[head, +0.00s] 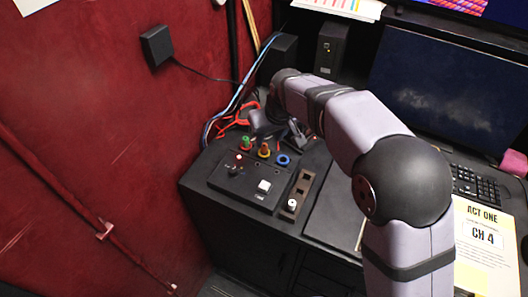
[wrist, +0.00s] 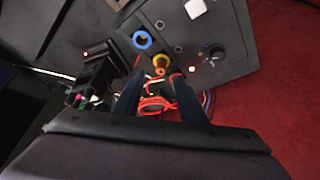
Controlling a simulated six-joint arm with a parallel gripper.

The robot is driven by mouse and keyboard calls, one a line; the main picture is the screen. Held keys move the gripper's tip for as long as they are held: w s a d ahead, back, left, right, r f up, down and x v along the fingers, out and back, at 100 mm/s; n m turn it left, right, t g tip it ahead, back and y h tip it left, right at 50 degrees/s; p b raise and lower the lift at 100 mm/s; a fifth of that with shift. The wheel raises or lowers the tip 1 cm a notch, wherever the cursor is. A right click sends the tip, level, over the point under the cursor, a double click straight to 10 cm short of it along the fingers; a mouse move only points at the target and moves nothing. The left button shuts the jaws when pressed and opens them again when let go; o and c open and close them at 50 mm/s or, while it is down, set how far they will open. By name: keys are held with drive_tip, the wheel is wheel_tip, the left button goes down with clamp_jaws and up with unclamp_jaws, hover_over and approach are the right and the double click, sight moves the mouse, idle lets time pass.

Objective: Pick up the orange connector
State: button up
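The orange connector (head: 264,150) stands in the top of a black control panel (head: 228,184), between a green connector (head: 246,143) and a blue ring socket (head: 283,160). My gripper (head: 279,132) is just behind it in the head view. In the wrist view, the orange connector (wrist: 160,60) lies ahead of and between the tips of my open gripper (wrist: 158,82). Nothing is seen held. The blue ring (wrist: 142,40) is close by on the left. Whether the fingers touch the connector cannot be told.
The panel also carries a white button (head: 264,186), a knob and a red light. A slider strip (head: 297,195) is to the right. Red and blue cables (head: 238,112) bunch behind the panel by the red wall (head: 110,120). A dark monitor (head: 445,85) stands at right.

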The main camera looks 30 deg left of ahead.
sight(264, 145)
drive_tip(key=shift+a+p+x, duration=0.2)
drive_tip(key=shift+p+x, duration=0.75)
drive_tip(key=shift+x, duration=0.5)
drive_tip(key=shift+a+p+x, duration=0.15)
drive_tip(key=shift+p+x, duration=0.8)
drive_tip(key=shift+x, duration=0.45)
drive_tip(key=shift+w+a+f, duration=0.2)
drive_tip(key=shift+w+f, duration=0.15)
drive_tip(key=shift+f, duration=0.25)
drive_tip(key=shift+c, duration=0.7)
